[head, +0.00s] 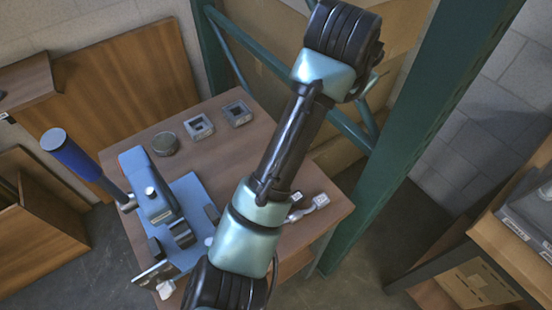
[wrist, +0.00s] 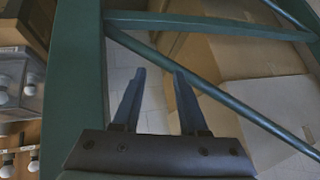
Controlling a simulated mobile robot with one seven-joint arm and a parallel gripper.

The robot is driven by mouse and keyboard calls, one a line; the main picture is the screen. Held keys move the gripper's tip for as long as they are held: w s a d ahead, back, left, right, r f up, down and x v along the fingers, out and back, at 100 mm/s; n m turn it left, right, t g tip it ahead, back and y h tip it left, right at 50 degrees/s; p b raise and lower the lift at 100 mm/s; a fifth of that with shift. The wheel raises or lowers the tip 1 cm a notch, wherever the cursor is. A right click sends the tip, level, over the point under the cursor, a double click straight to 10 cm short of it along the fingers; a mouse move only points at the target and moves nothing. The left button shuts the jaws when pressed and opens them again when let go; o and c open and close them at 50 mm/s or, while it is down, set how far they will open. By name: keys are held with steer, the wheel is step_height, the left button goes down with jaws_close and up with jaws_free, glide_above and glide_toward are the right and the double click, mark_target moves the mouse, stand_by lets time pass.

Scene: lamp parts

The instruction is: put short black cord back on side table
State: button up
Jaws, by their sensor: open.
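The wooden table (head: 222,152), which I take for the side table, stands in the middle of the head view, partly hidden by my arm. I cannot make out a short black cord in either view. My gripper (wrist: 160,75) shows in the wrist view with its two fingers apart and nothing between them. Beyond it are a green post, braces and cardboard. The gripper itself cannot be made out in the head view, where my arm reaches across the table toward the rack.
A blue press (head: 150,187) stands on the table's left side. A round dark tin (head: 165,144), two square metal pieces (head: 199,127) and a white connector piece (head: 309,207) lie there. A green rack post (head: 400,130) rises right of the table. Bulbs (wrist: 33,166) show at left.

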steer(key=s+a+f+g+y, duration=0.2)
steer(key=a+f+g, duration=0.1)
steer(key=f, duration=0.5)
steer(key=m+g+y+b, duration=0.1)
steer(key=g+y+b, duration=0.1)
steer(key=g, duration=0.2)
glide_above(297, 198)
step_height(297, 198, down, 6)
steer(key=f, duration=0.6)
steer(key=shift+a+f+p, duration=0.3)
steer(key=shift+a+f, duration=0.05)
steer(key=shift+f, duration=0.05)
steer(key=shift+d+f, duration=0.2)
steer(key=shift+f, duration=2.9)
jaws_close()
